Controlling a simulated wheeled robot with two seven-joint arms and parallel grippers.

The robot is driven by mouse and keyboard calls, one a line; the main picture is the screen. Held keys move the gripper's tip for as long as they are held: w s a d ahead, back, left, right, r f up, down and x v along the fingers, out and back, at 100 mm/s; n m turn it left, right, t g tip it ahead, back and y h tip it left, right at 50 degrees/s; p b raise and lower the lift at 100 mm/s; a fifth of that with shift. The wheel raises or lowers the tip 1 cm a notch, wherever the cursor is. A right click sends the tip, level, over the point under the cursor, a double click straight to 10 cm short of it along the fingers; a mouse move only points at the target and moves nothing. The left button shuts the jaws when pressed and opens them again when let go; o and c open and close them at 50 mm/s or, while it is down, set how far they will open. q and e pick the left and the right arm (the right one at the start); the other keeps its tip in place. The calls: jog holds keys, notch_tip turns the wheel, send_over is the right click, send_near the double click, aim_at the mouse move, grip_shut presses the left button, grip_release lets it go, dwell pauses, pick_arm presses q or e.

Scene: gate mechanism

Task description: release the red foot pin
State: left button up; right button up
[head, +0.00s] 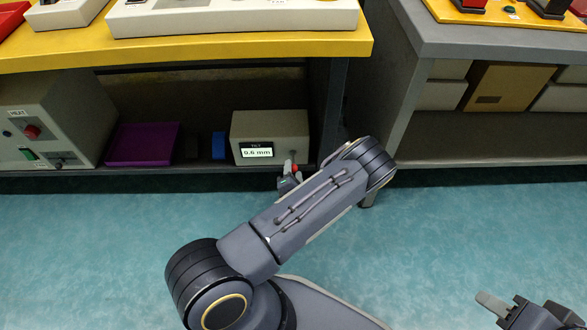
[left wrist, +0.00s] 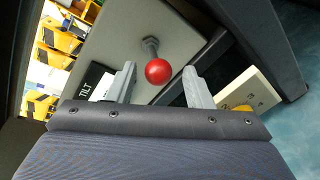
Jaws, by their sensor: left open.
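The red foot pin has a round red knob on a short grey stem. In the left wrist view the knob (left wrist: 158,71) shows in the gap between my left fingertips (left wrist: 159,78), clear of both. In the head view the red pin (head: 295,168) is a small spot by the lower right of the grey box with the TILT display, which reads 0.6 mm. My left gripper (head: 289,182) is open there, partly hidden by my forearm. My right gripper (head: 497,306) is at the lower right of the head view, far from the pin; its jaw opening is unclear.
The grey TILT box (head: 270,124) stands on the low shelf under the yellow bench (head: 200,47). A grey bench (head: 480,42) stands right. The blue floor (head: 90,250) is clear in front.

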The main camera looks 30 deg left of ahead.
pick_arm(q)
jog(key=p+v, duration=0.1)
jog(key=v, duration=0.5)
jog(key=shift+p, duration=0.3)
jog(key=shift+s+r, duration=0.1)
jog(key=shift+r, duration=0.05)
